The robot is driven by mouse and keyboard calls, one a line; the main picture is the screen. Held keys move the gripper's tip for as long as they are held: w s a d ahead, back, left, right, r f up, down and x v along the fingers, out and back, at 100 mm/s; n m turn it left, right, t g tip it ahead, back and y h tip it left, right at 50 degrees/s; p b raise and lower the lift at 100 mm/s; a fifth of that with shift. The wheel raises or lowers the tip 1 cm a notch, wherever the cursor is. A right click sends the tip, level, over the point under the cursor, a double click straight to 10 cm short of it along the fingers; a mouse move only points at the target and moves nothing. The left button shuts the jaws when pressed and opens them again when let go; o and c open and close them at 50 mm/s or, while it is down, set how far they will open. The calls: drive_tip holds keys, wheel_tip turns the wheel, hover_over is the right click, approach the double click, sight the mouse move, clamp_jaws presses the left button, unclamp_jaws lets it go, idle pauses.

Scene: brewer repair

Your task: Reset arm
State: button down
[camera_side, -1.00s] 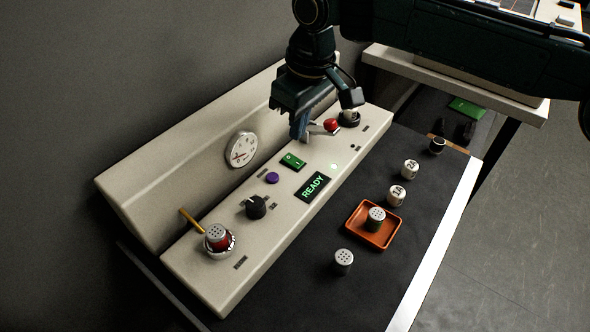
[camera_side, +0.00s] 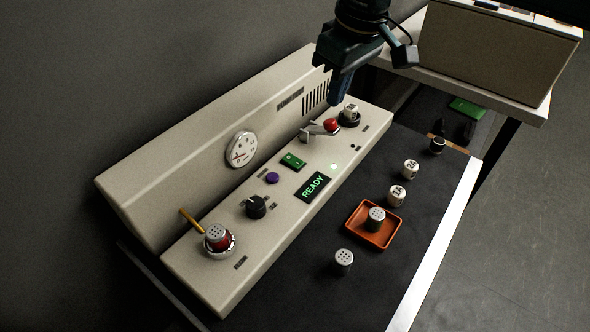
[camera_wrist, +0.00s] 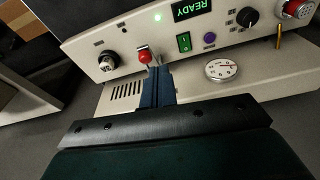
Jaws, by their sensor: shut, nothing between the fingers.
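My gripper (camera_side: 336,98) is shut and empty. In the side view it hangs above the back right end of the cream brewer panel (camera_side: 225,287), clear of it. Its closed fingers also show in the wrist view (camera_wrist: 157,72), pointing toward the red-knobbed lever (camera_wrist: 145,55). The lever (camera_side: 331,125) stands just below the fingertips in the side view, and I see a gap between them. The display (camera_side: 314,186) reads READY, and a small green light (camera_side: 334,167) is lit beside it.
The panel carries a gauge (camera_side: 241,149), green switch (camera_side: 293,161), purple button (camera_side: 272,178), black knob (camera_side: 256,207) and a red capped cartridge (camera_side: 217,238). An orange tray (camera_side: 361,235) holds a grey-topped cartridge (camera_side: 376,218). Several small cylinders stand on the dark mat (camera_side: 330,300).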

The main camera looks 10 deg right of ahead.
drive_tip(key=s+d+r+m+t, duration=0.1)
drive_tip(key=s+d+r, duration=0.25)
drive_tip(key=d, duration=0.45)
drive_tip(key=s+d+r+m, duration=0.2)
drive_tip(key=s+d+r, duration=0.15)
drive_tip(key=d, duration=0.35)
drive_tip(key=s+d+r+m+t, duration=0.1)
drive_tip(key=s+d+r, duration=0.25)
drive_tip(key=d, duration=0.45)
drive_tip(key=s+d+f+m+t, duration=0.1)
drive_tip(key=s+d+f+m, duration=0.1)
drive_tip(key=s+d, duration=0.5)
drive_tip(key=s+d+f+m+h, duration=0.1)
drive_tip(key=s+d+f, duration=0.4)
drive_tip(key=s, duration=0.9)
drive_tip(key=shift+s+d+m+t, duration=0.2)
drive_tip(key=shift+d+m+t, duration=0.25)
drive_tip(key=shift+d, duration=0.4)
